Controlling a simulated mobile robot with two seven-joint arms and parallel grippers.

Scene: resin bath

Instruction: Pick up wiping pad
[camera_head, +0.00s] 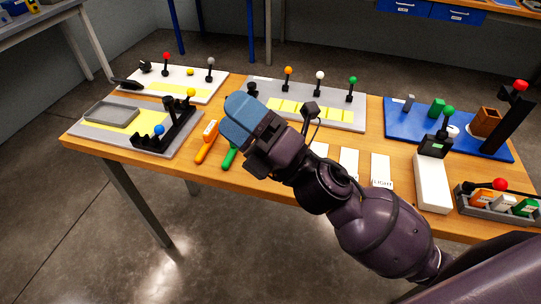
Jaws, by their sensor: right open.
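I cannot tell for sure which thing is the wiping pad; it may be hidden behind my right arm. My right gripper (249,121), with blue fingers, is over the front middle of the wooden table (375,143). It is open, and I see nothing held in it. A tool with an orange handle (206,141) and one with a green handle (230,157) lie just left of and below it in the picture. My left gripper is not in view.
A grey board with a shallow grey tray (112,113) and black rack is at left. White (190,76) and grey (338,116) boards with knobbed posts stand behind. A blue board (397,121), white box (432,184) and grey bin (478,207) are at right. White cards (381,170) lie near the front.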

